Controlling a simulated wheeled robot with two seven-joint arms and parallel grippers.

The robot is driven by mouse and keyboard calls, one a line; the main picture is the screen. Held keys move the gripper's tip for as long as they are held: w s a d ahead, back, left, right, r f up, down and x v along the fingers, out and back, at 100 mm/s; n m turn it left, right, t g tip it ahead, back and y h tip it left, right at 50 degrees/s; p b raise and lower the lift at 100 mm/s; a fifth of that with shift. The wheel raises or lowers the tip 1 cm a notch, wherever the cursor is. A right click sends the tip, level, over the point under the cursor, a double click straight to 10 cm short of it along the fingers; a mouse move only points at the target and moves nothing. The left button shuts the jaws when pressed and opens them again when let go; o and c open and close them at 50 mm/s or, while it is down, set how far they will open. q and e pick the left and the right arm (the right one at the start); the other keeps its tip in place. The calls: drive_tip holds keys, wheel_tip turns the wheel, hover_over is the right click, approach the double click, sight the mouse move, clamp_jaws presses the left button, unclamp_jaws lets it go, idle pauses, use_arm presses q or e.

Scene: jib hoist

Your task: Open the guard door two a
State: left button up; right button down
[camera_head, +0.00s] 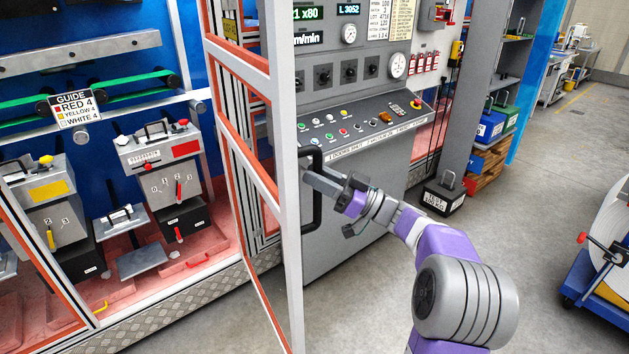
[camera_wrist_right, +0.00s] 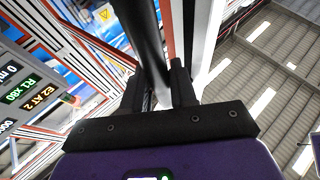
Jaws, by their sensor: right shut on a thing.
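The guard door (camera_head: 288,130) has a pale frame with orange trim. It stands swung out from the enclosure, edge towards me, in the middle of the head view. Its black bar handle (camera_head: 317,215) is on the right side of the frame. My right gripper (camera_head: 318,181) is shut on the upright part of this handle. In the right wrist view the dark handle bar (camera_wrist_right: 140,40) runs down between the fingers of my right gripper (camera_wrist_right: 158,92), with the pale door frame (camera_wrist_right: 206,40) beside it. The door's lower end is cut off by the picture edge. My left gripper is not in view.
A grey control console (camera_head: 365,130) stands close behind the handle and my right arm. Machine units (camera_head: 165,170) sit inside the enclosure at left. A black weight block (camera_head: 443,197) is on the floor, and a blue cart (camera_head: 597,290) stands at right. Grey floor between is clear.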

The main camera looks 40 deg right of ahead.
drive_tip(key=shift+d+r, duration=0.1)
drive_tip(key=shift+r, duration=0.1)
drive_tip(key=c, duration=1.3)
unclamp_jaws()
drive_tip(key=shift+o, duration=0.2)
drive_tip(key=shift+w+f, duration=0.1)
drive_tip(key=shift+w, duration=0.05)
drive_tip(key=v, duration=0.7)
drive_tip(key=shift+s, duration=0.3)
drive_tip(key=shift+f, duration=0.1)
